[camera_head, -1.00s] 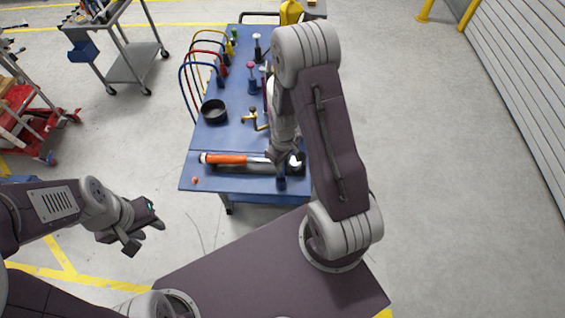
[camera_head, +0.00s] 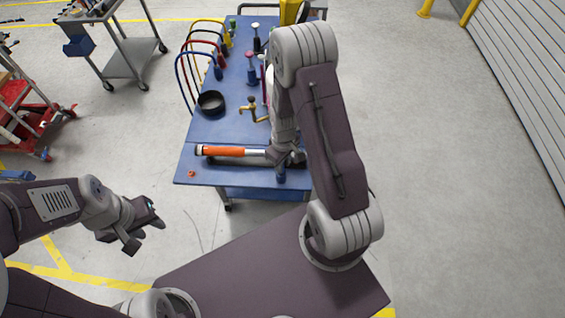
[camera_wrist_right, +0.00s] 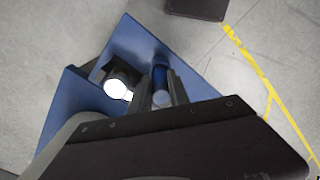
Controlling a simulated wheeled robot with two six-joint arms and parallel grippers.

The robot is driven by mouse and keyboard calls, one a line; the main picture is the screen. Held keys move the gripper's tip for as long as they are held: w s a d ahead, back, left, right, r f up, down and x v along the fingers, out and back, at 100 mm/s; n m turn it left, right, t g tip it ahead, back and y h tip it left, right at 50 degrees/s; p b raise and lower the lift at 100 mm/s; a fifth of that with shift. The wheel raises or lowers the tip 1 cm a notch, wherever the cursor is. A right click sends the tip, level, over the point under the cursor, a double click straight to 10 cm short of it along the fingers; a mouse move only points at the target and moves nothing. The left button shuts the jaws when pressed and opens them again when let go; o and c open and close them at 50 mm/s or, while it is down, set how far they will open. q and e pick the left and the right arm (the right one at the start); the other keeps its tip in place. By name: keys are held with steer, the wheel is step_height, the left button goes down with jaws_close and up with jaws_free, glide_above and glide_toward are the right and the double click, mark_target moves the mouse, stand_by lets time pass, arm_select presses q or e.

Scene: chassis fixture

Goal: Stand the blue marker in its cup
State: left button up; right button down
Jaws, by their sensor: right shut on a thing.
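My right gripper (camera_head: 282,172) is at the front right of the blue table (camera_head: 195,172), pointing down. It is shut on a blue cylinder, which I take for the blue marker (camera_head: 281,177). In the right wrist view the blue marker (camera_wrist_right: 160,76) shows between the fingers, with a pale grey end. I cannot tell whether its lower end touches the table. Its cup cannot be made out for certain. My left gripper (camera_head: 144,233) is open and empty, off the table to the left.
An orange-handled hammer (camera_head: 225,151) lies beside the right gripper; its bright face (camera_wrist_right: 115,89) shows in the wrist view. A black bowl (camera_head: 210,103), a brass fitting (camera_head: 249,110) and a blue holder (camera_head: 252,76) stand further back. Coloured arched hoses line the left edge.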

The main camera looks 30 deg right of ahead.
steer(key=c, duration=1.2)
jaws_free()
steer(key=shift+o, duration=0.2)
step_height(320, 180, up, 9)
steer(key=p, duration=0.8)
steer(key=shift+r, duration=0.1)
steer(key=shift+f, duration=0.25)
